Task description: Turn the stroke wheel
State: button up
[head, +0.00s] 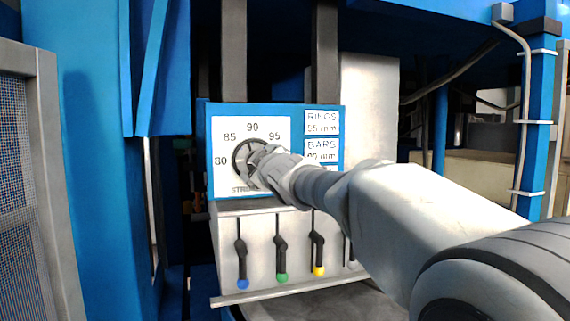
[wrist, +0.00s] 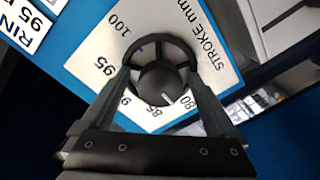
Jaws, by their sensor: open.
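The stroke wheel (head: 240,157) is a black handwheel on a white dial plate (head: 225,128) marked 80 to 95 in the head view, with my gripper covering its right side. In the wrist view the wheel (wrist: 163,43) shows its rim, spokes and a dark round hub. A short white mark on the hub points down, between the 80 and 85 numerals. My gripper (head: 258,165) is at the wheel. In the wrist view its fingers (wrist: 160,74) are apart, one on each side of the wheel; I cannot tell whether they touch the rim.
Below the dial, a pale panel holds levers with blue (head: 243,284), green (head: 282,278) and yellow (head: 319,271) knobs, close under my arm. RINGS (head: 322,122) and BARS (head: 322,150) labels sit right of the dial. A blue post and a mesh guard (head: 22,190) stand left.

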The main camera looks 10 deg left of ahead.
jog(key=b+v, duration=0.6)
jog(key=v, duration=1.1)
jog(key=shift+s+d, duration=0.15)
jog(key=s+d+f+m+g+h, duration=0.35)
jog(key=d+f+m+h, duration=0.4)
jog(key=d+f, duration=0.95)
jog(key=s+d+f+m+g+h, duration=0.1)
jog(key=s+d+f+m+g, duration=0.2)
jog(key=s+f, duration=0.5)
jog(key=s+d+f+m+g+h, duration=0.1)
jog(key=s+d+f+m+g, duration=0.2)
jog(key=s, duration=0.7)
jog(key=d+f+m, duration=0.2)
jog(key=d+f, duration=0.2)
jog(key=f, duration=0.1)
jog(key=shift+d+f, duration=0.25)
jog(key=shift+f, duration=0.15)
